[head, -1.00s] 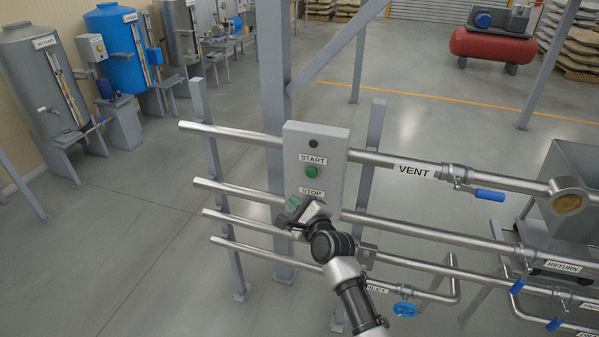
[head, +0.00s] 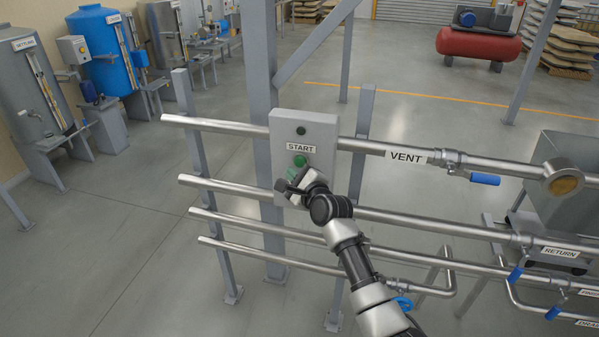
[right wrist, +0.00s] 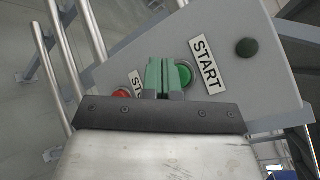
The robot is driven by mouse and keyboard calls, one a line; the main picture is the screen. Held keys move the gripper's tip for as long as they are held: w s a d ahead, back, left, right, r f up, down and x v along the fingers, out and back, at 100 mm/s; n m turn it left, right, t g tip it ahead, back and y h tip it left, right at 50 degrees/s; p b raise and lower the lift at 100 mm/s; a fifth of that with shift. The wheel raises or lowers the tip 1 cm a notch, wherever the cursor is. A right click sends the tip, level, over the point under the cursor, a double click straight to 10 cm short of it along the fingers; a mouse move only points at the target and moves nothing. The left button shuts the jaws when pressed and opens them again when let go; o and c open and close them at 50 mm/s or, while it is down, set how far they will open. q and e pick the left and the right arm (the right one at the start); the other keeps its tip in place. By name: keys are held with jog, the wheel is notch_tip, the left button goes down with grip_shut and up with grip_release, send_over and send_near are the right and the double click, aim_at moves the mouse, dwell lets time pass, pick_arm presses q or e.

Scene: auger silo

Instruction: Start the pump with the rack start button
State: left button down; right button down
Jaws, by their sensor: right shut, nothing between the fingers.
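The grey control box (head: 322,128) on the pipe rack carries a green start button (head: 300,161) under a START label (head: 300,148). My right gripper (head: 293,176) is shut and empty, its green fingertips just below the start button and in front of the box. In the right wrist view the shut fingers (right wrist: 162,77) stand beside the green start button (right wrist: 183,76) and overlap its edge; I cannot tell whether they touch it. The red stop button (right wrist: 122,93) shows on their other side, its label partly hidden. My left gripper is out of view.
A dark round lamp or button (head: 301,130) sits above START. Steel pipes (head: 220,125) run across the rack, with a blue-handled valve (head: 484,179) on the VENT pipe. A grey post (head: 263,90) stands behind the box. Open floor lies left of the rack.

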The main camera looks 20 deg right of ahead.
aim_at(300, 162)
jog(key=shift+w+d+b, duration=0.35)
jog(key=shift+w+d, duration=0.2)
jog(key=shift+w, duration=0.2)
jog(key=shift+r, duration=0.1)
dwell(1.5)
jog(key=shift+w+d, duration=0.2)
jog(key=shift+w, duration=0.15)
